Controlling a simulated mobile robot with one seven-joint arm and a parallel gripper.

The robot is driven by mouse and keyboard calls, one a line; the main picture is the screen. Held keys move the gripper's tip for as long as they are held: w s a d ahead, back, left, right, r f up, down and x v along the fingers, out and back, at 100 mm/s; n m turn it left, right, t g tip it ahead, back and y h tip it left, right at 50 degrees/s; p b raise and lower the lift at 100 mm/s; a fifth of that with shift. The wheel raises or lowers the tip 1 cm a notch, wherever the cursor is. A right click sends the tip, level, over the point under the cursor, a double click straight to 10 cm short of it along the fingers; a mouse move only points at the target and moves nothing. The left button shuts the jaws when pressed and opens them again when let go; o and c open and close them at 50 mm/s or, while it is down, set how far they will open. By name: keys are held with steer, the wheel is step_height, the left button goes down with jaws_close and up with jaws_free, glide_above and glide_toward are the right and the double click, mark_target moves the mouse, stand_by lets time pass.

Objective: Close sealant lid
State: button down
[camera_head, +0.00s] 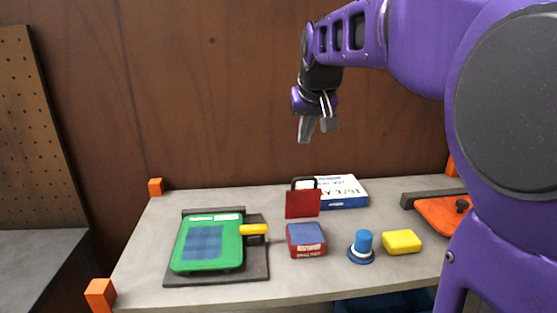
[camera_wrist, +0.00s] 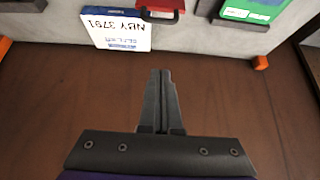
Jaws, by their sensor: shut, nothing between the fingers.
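A small red box (camera_head: 306,241) with a blue top face and a white label stands mid-table. A red panel (camera_head: 302,204), seemingly its lid, stands upright at its back edge; I cannot see the hinge clearly. A dark handle loop (camera_head: 304,181) shows at the panel's top. The red part also shows at the top edge of the wrist view (camera_wrist: 163,4), mostly cut off. My gripper (camera_head: 317,131) is shut and empty, pointing down, well above the table and the red panel. Its fingers (camera_wrist: 161,75) are together in the wrist view.
A blue-and-white labelled box (camera_head: 344,191) lies behind the panel. A green device (camera_head: 209,243) with a yellow handle (camera_head: 254,229) sits left. A blue knob (camera_head: 363,245), a yellow block (camera_head: 402,241) and an orange item (camera_head: 441,215) are right. A brown wall (camera_head: 220,100) stands behind.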

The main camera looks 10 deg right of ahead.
glide_above(303, 198)
steer(key=w, duration=0.4)
step_height(303, 198, down, 9)
steer(key=s, duration=0.2)
steer(key=s+b, duration=0.1)
steer(key=shift+s+a+f, duration=0.1)
steer(key=shift+s+a, duration=0.15)
steer(key=shift+f+b, duration=0.15)
steer(key=shift+b, duration=0.15)
